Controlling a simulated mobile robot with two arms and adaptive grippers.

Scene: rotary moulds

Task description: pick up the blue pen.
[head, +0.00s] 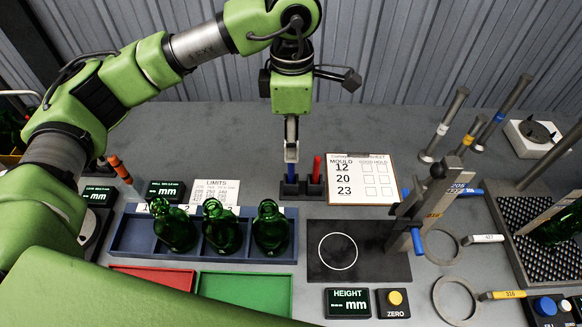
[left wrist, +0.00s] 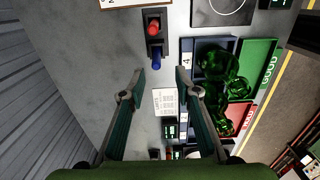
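The blue pen (head: 291,179) stands upright in a small black holder (head: 303,190), beside a red pen (head: 316,168). My left gripper (head: 291,155) points down right over the blue pen and hides part of it in the head view. In the left wrist view my left gripper (left wrist: 160,76) has its fingers spread with nothing between them. There the blue pen (left wrist: 156,60) lies just beyond the fingertips, roughly in line with the gap, and the red pen (left wrist: 153,28) lies farther up. My right gripper is not in view.
A clipboard (head: 362,196) lies right of the holder. A blue rack (head: 130,238) with green glass moulds or bottles (head: 271,230) stands in front, with red and green trays (head: 245,290) nearer. A height gauge (head: 438,200) stands at right. The table behind is clear.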

